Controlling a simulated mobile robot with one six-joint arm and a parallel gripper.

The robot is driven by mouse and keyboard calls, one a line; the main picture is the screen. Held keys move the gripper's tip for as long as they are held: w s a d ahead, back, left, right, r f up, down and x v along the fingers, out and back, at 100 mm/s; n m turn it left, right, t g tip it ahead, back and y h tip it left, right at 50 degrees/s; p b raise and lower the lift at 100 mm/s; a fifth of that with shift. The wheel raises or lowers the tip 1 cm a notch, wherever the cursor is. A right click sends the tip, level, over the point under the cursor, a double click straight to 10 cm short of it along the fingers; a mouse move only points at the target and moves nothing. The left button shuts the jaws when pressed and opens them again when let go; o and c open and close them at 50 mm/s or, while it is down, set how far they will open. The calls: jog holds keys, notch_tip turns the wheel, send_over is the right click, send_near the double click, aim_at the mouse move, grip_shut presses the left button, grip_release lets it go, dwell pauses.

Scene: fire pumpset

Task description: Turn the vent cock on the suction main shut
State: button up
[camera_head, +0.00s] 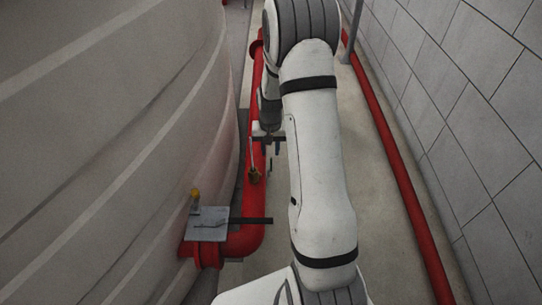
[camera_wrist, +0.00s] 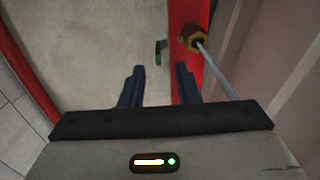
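The suction main (camera_head: 254,200) is a red pipe running along the tank side; it also shows in the wrist view (camera_wrist: 185,12). A brass fitting with a thin grey lever, apparently the vent cock (camera_head: 255,176), sits on it. In the wrist view the brass body (camera_wrist: 191,38) is just beyond my right-hand finger, its lever (camera_wrist: 218,72) slanting down to the right, outside the fingers. My gripper (camera_wrist: 160,68) is open, with nothing held between its dark blue fingers.
A large pale tank (camera_head: 130,130) stands at left. A grey valve plate with a dark bar (camera_head: 208,222) is nearer. A second red pipe (camera_head: 395,150) follows the block wall; bare floor lies between.

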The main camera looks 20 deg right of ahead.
aim_at(271, 170)
jog(key=shift+w+d+f, duration=0.15)
jog(key=shift+d+f, duration=0.1)
jog(key=shift+f, duration=0.15)
notch_tip(271, 170, down, 8)
jog(key=b, duration=0.2)
jog(key=shift+b, duration=0.3)
grip_shut()
